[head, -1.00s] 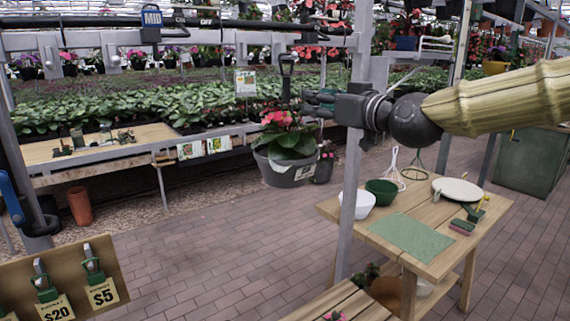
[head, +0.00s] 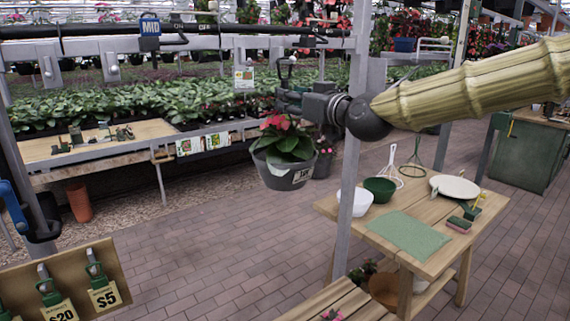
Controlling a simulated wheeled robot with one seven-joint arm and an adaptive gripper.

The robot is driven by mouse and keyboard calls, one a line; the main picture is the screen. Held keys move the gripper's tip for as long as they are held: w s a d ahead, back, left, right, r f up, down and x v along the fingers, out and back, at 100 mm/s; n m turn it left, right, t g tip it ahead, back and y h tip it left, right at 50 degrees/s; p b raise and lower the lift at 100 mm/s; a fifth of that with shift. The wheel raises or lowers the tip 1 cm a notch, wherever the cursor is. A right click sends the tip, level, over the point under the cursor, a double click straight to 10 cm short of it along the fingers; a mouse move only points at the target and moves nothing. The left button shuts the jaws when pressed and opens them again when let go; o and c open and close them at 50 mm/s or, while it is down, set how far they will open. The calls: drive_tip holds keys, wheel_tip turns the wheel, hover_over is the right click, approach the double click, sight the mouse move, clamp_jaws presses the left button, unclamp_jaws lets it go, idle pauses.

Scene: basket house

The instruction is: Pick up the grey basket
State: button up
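The grey basket (head: 275,176) is a round pot with a white tag. It holds a green plant with red flowers and hangs in the air near the middle of the head view. A dark hanger with a loop at its top rises above it. My gripper (head: 284,101) is dark and points left, above the basket at the height of the hanger. It overlaps the hanger in the picture. Its fingers are small and dark there, so I cannot tell whether they are open or closed, or whether they touch the hanger.
A grey upright post (head: 352,175) stands right of the basket. Beyond it, a wooden table (head: 452,262) holds a white bowl (head: 356,201), a green bowl (head: 380,189) and a plate (head: 455,187). Price-tagged hooks (head: 102,290) are at lower left. The brick floor (head: 210,240) is clear.

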drive_tip(key=shift+p+x, duration=0.45)
drive_tip(key=shift+x, duration=1.05)
clamp_jaws()
